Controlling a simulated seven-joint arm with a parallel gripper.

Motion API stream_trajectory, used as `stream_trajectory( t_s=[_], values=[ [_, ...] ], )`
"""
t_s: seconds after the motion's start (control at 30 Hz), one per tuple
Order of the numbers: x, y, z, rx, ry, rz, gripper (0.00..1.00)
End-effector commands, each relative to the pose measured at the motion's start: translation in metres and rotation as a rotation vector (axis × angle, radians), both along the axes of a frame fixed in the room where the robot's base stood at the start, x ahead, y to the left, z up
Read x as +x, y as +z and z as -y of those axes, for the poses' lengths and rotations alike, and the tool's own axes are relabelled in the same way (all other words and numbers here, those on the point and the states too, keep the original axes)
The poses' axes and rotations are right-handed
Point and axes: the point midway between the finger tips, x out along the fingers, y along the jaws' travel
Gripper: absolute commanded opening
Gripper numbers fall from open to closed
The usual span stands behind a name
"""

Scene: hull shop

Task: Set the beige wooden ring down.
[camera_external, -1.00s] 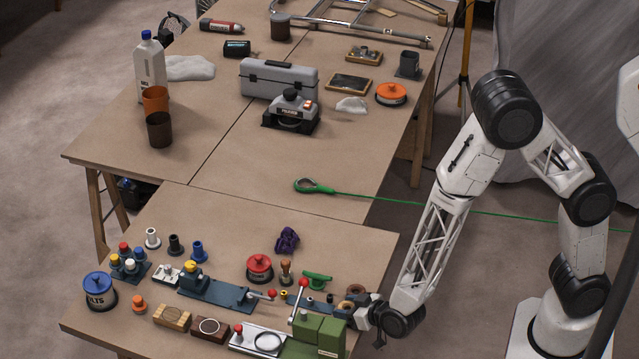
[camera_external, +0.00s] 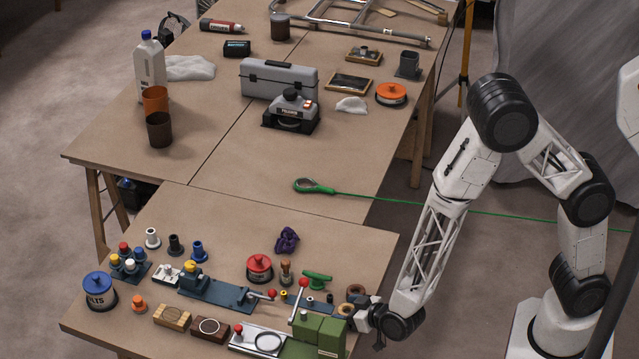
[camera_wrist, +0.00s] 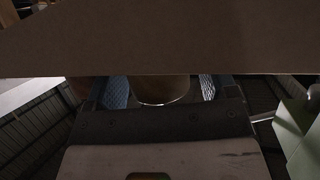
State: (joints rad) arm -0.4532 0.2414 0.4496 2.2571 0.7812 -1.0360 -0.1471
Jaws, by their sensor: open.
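The beige wooden ring (camera_external: 345,309) is at the right edge of the near table, right at the tip of my gripper (camera_external: 352,312). In the wrist view, a beige curved piece that looks like the ring (camera_wrist: 160,88) shows between my two fingers (camera_wrist: 162,90), with a thin bright lower rim. The blue textured finger pads stand to its left and right, and my gripper is open. The upper part of the ring is hidden in the wrist view. Whether it rests fully on the table cannot be told.
A darker brown ring (camera_external: 356,289) lies just behind. A green block fixture (camera_external: 318,335) stands close on the left, with a red-knobbed lever (camera_external: 303,284). A green-handled tool (camera_external: 317,279) lies nearby. The near table's back right area (camera_external: 350,243) is clear.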

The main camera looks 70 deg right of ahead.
Motion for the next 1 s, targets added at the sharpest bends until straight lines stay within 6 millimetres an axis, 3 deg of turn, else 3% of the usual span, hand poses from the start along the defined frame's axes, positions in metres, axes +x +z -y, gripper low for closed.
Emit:
stream_trajectory(
  t_s=[0.37, 1.0],
  values=[
    [0.000, -0.001, 0.000, -0.001, 0.000, 0.000, 0.79],
    [-0.056, 0.024, -0.017, -0.001, 0.001, 0.000, 0.79]
  ],
)
